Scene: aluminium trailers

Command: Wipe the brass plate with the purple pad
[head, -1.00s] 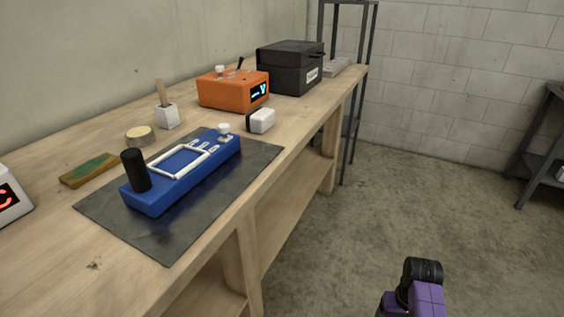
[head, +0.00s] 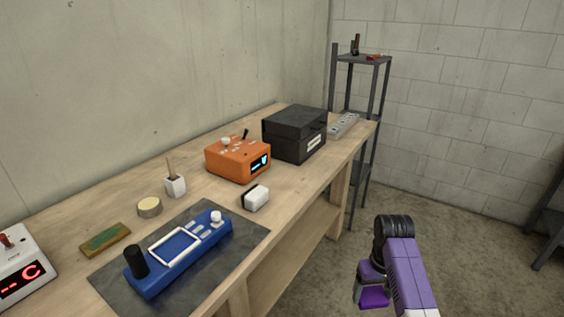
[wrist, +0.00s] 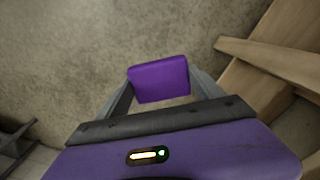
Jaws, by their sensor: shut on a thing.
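The brass plate (head: 105,239) is a flat bar with green tarnish, lying on the wooden bench at the left of the head view. My gripper (wrist: 160,90) is shut on the purple pad (wrist: 158,79), which sits between its two grey fingers in the wrist view. The pad also shows in the head view (head: 374,299), low beside my purple arm. My gripper and the pad are out over the floor, to the right of the bench and well away from the plate. The pad's far side is hidden.
The bench (head: 306,186) holds a blue device (head: 180,256) on a dark mat (head: 110,278), a white cube (head: 256,197), an orange box (head: 236,160), a black case (head: 293,136), a round tin (head: 149,207), a brush holder (head: 175,186) and a white display box (head: 22,268).

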